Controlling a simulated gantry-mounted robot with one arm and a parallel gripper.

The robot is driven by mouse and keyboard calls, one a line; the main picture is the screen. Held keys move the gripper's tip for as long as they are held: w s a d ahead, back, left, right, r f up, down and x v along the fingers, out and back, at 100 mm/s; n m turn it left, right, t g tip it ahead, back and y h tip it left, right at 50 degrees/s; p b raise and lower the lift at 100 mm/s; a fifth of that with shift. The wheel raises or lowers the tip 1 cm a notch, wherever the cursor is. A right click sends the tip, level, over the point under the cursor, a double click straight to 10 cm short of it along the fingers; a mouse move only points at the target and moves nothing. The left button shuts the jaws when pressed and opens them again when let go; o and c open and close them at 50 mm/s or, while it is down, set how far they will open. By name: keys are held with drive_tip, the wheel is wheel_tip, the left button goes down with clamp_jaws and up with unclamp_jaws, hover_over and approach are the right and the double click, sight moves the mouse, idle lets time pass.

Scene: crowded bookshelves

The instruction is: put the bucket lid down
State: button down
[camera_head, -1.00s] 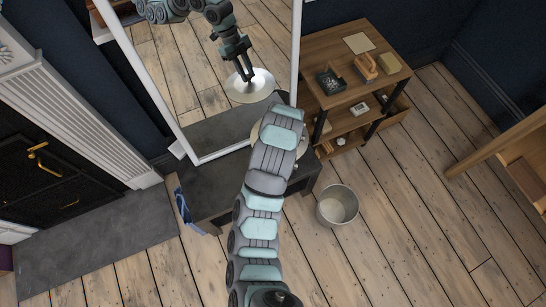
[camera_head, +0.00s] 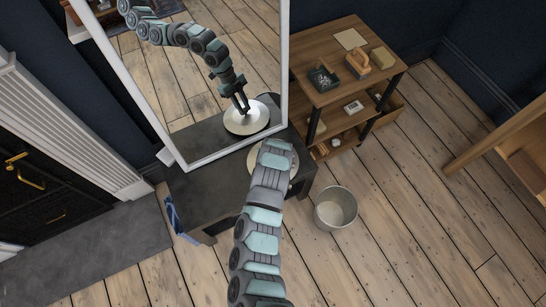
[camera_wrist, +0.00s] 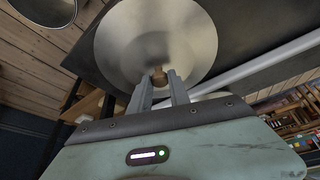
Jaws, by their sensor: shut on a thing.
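The bucket lid is a round, pale metal disc with a small brown knob (camera_wrist: 158,75). In the wrist view the lid (camera_wrist: 128,38) fills the top middle, and my gripper (camera_wrist: 159,86) is shut on its knob. In the head view my arm covers most of the lid (camera_head: 252,166); its edge shows over the dark low table (camera_head: 205,190). The mirror shows the lid flat, at or just above the table top; I cannot tell whether it touches. The metal bucket (camera_head: 335,208) stands open on the floor, right of the table.
A tall white-framed mirror (camera_head: 190,80) stands at the table's back edge, close to the lid. A wooden shelf unit (camera_head: 330,95) with small items stands behind right. A blue object (camera_head: 177,218) is at the table's left front. The left part of the table top is clear.

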drive_tip(key=shift+a+f, duration=0.1)
drive_tip(key=shift+f, duration=0.1)
drive_tip(key=c, duration=1.2)
unclamp_jaws()
drive_tip(key=shift+c, duration=0.2)
